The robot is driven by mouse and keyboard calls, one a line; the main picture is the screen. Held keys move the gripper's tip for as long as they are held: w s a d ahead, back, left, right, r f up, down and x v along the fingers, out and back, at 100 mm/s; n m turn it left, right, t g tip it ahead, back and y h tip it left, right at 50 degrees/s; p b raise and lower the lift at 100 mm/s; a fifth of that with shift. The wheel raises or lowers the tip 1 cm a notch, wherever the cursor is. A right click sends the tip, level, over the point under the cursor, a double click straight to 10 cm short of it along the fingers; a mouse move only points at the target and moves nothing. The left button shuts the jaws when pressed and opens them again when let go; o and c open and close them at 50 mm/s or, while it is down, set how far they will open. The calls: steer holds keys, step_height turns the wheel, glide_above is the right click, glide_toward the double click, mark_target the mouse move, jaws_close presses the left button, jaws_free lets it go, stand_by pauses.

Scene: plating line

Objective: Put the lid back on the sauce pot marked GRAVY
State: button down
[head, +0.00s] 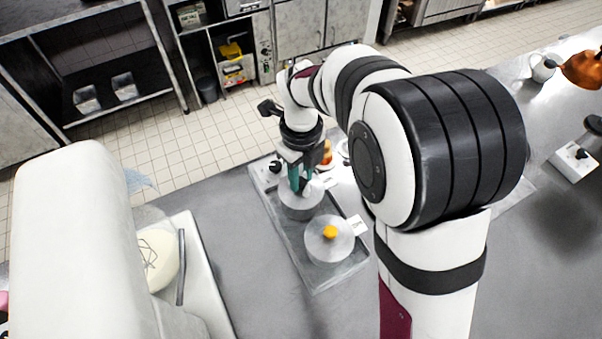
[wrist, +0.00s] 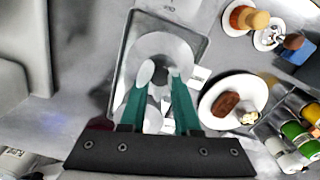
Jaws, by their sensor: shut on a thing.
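My gripper (head: 302,182) is over the far pot (head: 299,212) on a grey tray (head: 314,287). It is shut on the dark knob of a pale round lid. In the wrist view the fingers (wrist: 160,78) close around this knob, and the lid (wrist: 180,48) spreads around them. The lid is at the pot's top; I cannot tell whether it rests on the rim or hangs just above. A nearer pot has a pale lid (head: 341,246) with an orange knob. A white label (head: 358,225) stands beside it; its writing is unreadable.
In the wrist view, a plate of brown food (wrist: 226,103) and a rack of coloured jars (wrist: 297,126) lie right of the tray.

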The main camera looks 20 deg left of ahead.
steer(key=shift+c, duration=0.3)
jaws_free()
stand_by(0.3)
steer(key=shift+r, duration=0.1)
steer(key=shift+r, duration=3.45)
jaws_close()
steer(key=shift+f, duration=0.15)
